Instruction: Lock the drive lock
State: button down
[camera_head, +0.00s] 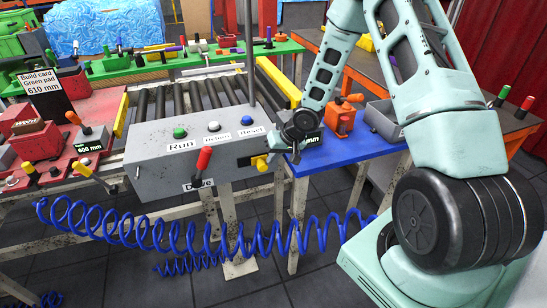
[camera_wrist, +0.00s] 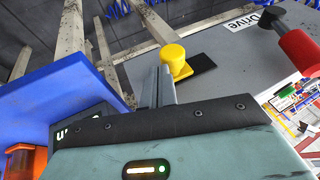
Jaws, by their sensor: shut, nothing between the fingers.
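The grey control box (camera_head: 200,150) has a "Drive" label (camera_head: 198,184) low on its front and a red-handled lever (camera_head: 204,159) above it. In the wrist view the lever's red handle (camera_wrist: 299,52) is at the right edge. A yellow knob (camera_head: 261,163) with a dark plate is at the box's right end, probably the drive lock. In the wrist view the yellow knob (camera_wrist: 176,58) is just beside my fingertips; I cannot tell whether they touch. My gripper (camera_head: 277,143) is shut and empty; its fingers show in the wrist view (camera_wrist: 158,76).
Green, white and blue buttons line the box top. A blue table (camera_head: 345,152) with an orange device (camera_head: 341,119) stands close right of my gripper. A coiled blue hose (camera_head: 150,232) hangs in front. Rollers (camera_head: 185,97) lie behind the box.

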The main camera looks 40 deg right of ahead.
aim_at(261, 165)
jog(key=shift+a, duration=0.1)
jog(key=a, duration=0.2)
jog(key=w+a+b, duration=0.1)
jog(key=shift+w+a+f, duration=0.1)
jog(key=shift+a+f, duration=0.05)
jog(key=shift+a, duration=0.45)
